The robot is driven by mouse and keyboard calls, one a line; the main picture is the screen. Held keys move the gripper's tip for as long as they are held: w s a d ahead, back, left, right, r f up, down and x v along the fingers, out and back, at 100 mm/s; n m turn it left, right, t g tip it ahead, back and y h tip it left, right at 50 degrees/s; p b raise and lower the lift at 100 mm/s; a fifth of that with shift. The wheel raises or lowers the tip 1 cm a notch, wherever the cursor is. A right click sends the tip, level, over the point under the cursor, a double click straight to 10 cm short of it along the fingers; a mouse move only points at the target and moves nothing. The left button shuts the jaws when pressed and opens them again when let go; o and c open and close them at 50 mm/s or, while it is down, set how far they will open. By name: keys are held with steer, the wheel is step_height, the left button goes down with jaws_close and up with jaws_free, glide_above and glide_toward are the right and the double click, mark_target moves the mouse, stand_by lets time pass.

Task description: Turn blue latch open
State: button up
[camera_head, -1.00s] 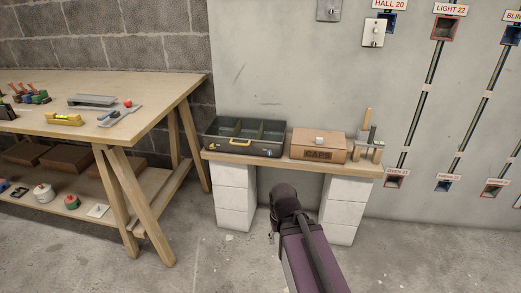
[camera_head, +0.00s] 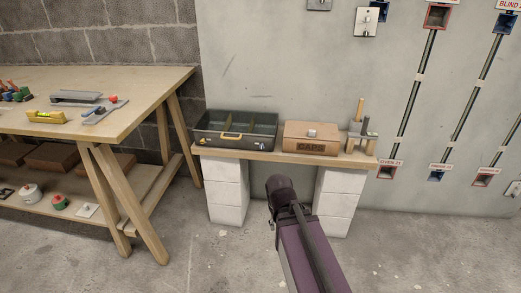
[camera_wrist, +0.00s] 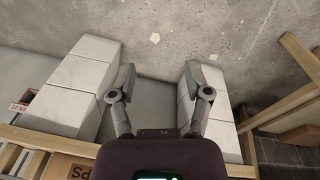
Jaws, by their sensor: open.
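I cannot make out a blue latch in either view. Blue wall boxes show in the head view, one at the upper right (camera_head: 505,22) and a small one low on the wall (camera_head: 437,175); neither shows a clear latch. My gripper (camera_wrist: 159,76) is open and empty in the wrist view, its two fingers apart above the floor between the white block pillars. In the head view my arm reaches toward the low shelf, and the fingers are hidden.
A low plank shelf (camera_head: 270,156) on white blocks (camera_head: 226,193) holds an open dark toolbox (camera_head: 265,145), a brown CAPS box (camera_head: 310,138) and a tool holder (camera_head: 358,140). A wooden workbench (camera_head: 130,95) stands left. Conduits run up the wall at right. Floor in front is clear.

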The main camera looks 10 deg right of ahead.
steer(key=w+d+r+t+h+b, duration=0.1)
steer(key=w+d+t+h+b, duration=0.1)
steer(key=w+t+h+b, duration=0.3)
steer(key=w+d+t+h+b, duration=0.1)
steer(key=w+d+t+h, duration=0.15)
steer(key=w, duration=0.55)
steer(key=w+a+r+n+t+y+b, duration=0.3)
steer(key=w+a+r+n+t+b, duration=0.2)
steer(key=w+a+t, duration=0.3)
steer(key=shift+w+a+r+n+t, duration=0.35)
steer(key=shift+w+n, duration=0.15)
steer(key=shift+n, duration=0.4)
steer(key=shift+w, duration=0.1)
